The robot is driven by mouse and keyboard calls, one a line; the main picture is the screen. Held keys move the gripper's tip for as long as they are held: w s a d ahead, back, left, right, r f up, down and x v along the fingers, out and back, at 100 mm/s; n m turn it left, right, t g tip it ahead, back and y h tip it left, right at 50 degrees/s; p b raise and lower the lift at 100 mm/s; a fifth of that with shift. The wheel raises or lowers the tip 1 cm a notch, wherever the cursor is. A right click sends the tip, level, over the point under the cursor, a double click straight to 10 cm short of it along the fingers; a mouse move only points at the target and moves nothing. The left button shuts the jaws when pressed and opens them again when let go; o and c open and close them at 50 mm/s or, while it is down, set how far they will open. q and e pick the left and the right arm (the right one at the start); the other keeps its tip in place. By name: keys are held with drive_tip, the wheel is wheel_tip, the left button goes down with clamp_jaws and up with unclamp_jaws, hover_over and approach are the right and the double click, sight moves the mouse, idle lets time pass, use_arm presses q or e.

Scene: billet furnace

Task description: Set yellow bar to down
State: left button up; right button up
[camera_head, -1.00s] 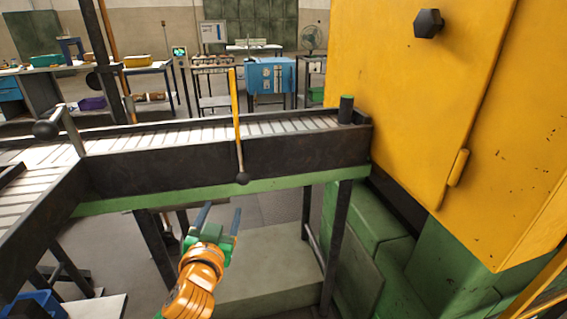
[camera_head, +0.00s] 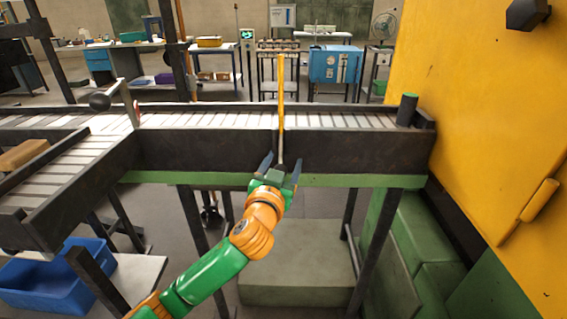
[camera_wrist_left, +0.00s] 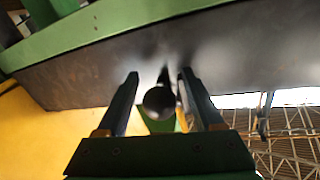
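The yellow bar (camera_head: 281,95) stands upright against the dark side of the roller conveyor (camera_head: 200,150), its yellow part rising above the rail. Its lower end turns bare grey and goes down between the fingers of my left gripper (camera_head: 282,163). In the left wrist view a dark round knob (camera_wrist_left: 159,101), seemingly the bar's lower end, sits between the two fingers. My left gripper (camera_wrist_left: 160,76) is open, with a gap on both sides of the knob. My right gripper is not in view.
A second lever with a dark ball (camera_head: 100,102) stands at the left of the conveyor. A yellow furnace wall (camera_head: 460,120) closes off the right. A green rail (camera_head: 350,181) runs below the conveyor side. A blue crate (camera_head: 55,280) is at lower left.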

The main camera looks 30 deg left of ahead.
use_arm(q)
clamp_jaws()
idle(1.3)
